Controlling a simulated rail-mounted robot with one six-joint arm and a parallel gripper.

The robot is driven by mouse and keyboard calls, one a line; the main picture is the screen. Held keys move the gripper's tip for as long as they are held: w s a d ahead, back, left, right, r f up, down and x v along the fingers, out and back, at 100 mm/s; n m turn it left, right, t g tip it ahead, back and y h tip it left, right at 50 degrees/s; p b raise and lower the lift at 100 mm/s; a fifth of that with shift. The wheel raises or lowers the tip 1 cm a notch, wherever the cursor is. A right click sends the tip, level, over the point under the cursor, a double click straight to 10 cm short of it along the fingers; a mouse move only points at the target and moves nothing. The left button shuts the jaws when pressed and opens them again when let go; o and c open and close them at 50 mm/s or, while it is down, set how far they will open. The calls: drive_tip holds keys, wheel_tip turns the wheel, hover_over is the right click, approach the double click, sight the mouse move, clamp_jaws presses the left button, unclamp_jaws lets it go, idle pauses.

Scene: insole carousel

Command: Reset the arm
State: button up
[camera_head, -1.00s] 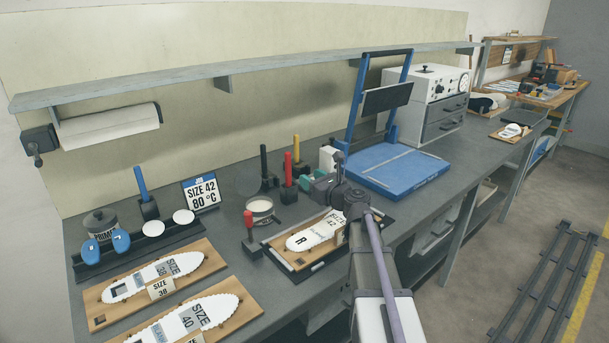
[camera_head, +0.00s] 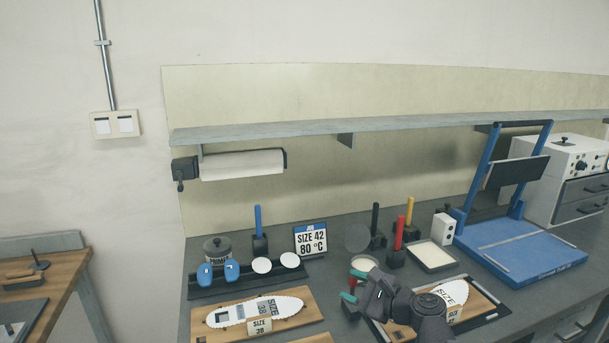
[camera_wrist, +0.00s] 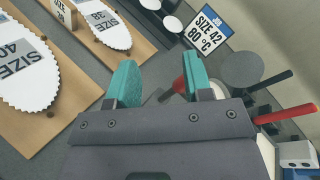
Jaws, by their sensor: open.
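My gripper (camera_head: 347,289) is above the bench, in front of the wooden board with the white size 42 insole template (camera_head: 452,292), which my wrist partly hides. In the wrist view its two teal fingers (camera_wrist: 157,82) stand apart with nothing between them. The grey bench top shows beyond the fingers.
The job sign (camera_head: 310,240), primer tin (camera_head: 217,250) and size 38 template board (camera_head: 212,328) are to the left. Upright coloured handles, a white tray (camera_head: 432,257) and a blue press (camera_head: 520,250) stand to the right. A shelf (camera_head: 400,121) runs above the bench.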

drive_tip(key=s+f+n+g+h+p, duration=0.1)
drive_tip(key=s+n+g, duration=0.1)
drive_tip(key=n, duration=0.1)
drive_tip(key=s+a+f+n+g+h+p, duration=0.1)
drive_tip(key=s+f+n+g+h, duration=0.1)
drive_tip(key=n, duration=0.2)
drive_tip(key=s+f+n+g+h+p, duration=0.1)
drive_tip(key=s+f+n+g+p, duration=0.1)
drive_tip(key=n+g, duration=0.1)
drive_tip(key=shift+s+a+f+n+h, duration=0.25)
drive_tip(key=shift+s+a+n+h, duration=0.15)
drive_tip(key=shift+n, duration=0.2)
drive_tip(key=s+d+n+g+h+p, duration=0.1)
drive_tip(key=s+d+n+h, duration=0.1)
drive_tip(key=s+d+f+n+g+h, duration=0.1)
drive_tip(key=d+n+h, duration=0.1)
drive_tip(key=s+d+n+g+h+p, duration=0.1)
drive_tip(key=s+d+n+h, duration=0.1)
drive_tip(key=n, duration=0.1)
drive_tip(key=shift+s+f+g+h+p, duration=0.3)
drive_tip(key=shift+s+f+g+h, duration=0.05)
drive_tip(key=shift+f+g+h, duration=0.05)
drive_tip(key=shift+s+d+f+n+h, duration=0.1)
drive_tip(key=shift+s+d+n+h, duration=0.1)
drive_tip(key=shift+d+n+h, duration=0.15)
